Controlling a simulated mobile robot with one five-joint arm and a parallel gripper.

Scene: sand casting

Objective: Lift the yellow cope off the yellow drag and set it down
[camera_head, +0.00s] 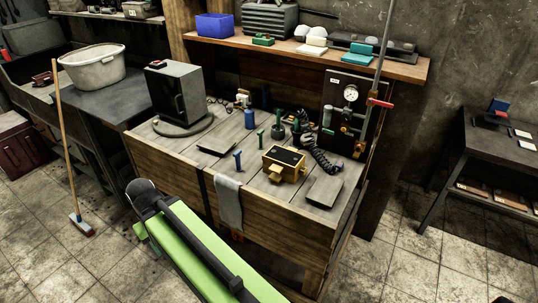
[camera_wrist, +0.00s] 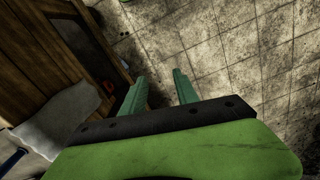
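The yellow flask stands on the wooden bench in the head view, right of the bench's middle. Its yellow cope (camera_head: 286,155) has a dark top face and appears to sit on the yellow drag (camera_head: 278,174); the seam between them is too small to make out clearly. Yellow lugs stick out at its sides. My gripper (camera_wrist: 160,76) shows in the wrist view with its two green fingers apart and nothing between them. It is over the floor in front of the bench, away from the flask. The flask is not visible in the wrist view.
A flat grey plate (camera_head: 324,191) lies right of the flask. A grey cloth (camera_head: 229,204) hangs over the bench's front edge. A dark furnace (camera_head: 176,92) stands at left.

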